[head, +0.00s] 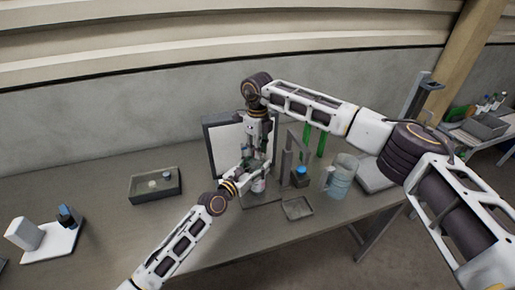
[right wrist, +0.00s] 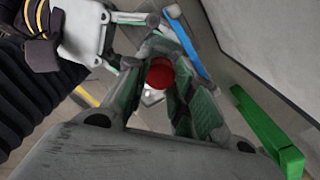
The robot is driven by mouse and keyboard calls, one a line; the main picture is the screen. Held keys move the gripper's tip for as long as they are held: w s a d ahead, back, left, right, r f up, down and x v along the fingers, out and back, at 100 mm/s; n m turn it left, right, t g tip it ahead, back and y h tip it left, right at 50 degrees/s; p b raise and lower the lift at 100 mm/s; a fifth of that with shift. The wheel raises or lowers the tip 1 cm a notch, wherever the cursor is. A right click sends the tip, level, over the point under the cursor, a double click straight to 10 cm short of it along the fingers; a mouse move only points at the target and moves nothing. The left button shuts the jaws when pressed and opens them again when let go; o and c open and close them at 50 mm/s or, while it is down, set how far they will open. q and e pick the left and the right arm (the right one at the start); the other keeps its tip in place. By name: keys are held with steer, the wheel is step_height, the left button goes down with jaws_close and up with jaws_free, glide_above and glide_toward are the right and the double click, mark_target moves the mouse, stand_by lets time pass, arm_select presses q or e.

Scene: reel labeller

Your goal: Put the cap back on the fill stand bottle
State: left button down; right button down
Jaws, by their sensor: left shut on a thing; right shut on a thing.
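My right gripper (right wrist: 160,85) points down and is shut on the red cap (right wrist: 159,73), which shows between its fingers in the right wrist view. In the head view the right gripper (head: 258,155) hangs directly above the fill stand (head: 286,165) area, and the cap is hidden there. My left gripper (head: 256,172) reaches in from the lower left and is shut on the pale bottle (head: 259,186), just below the right gripper. The bottle stands upright, its top hidden by the grippers. I cannot tell whether the cap touches the bottle.
A blue-capped bottle (head: 301,175), a small tray (head: 298,208) and a clear jug (head: 341,174) stand close on the right. A white panel (head: 226,146) is behind. A grey bin (head: 143,194) sits to the left, with free table around it.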

arm_select(q)
steer(key=shift+d, duration=0.1)
arm_select(e)
steer(key=m, duration=0.4)
steer(key=shift+m, duration=0.3)
steer(key=m, duration=0.4)
steer(key=shift+w, duration=0.1)
steer(key=c, duration=1.1)
jaws_free()
steer(key=shift+r, duration=6)
arm_select(q)
steer(key=shift+c, duration=2.1)
jaws_free()
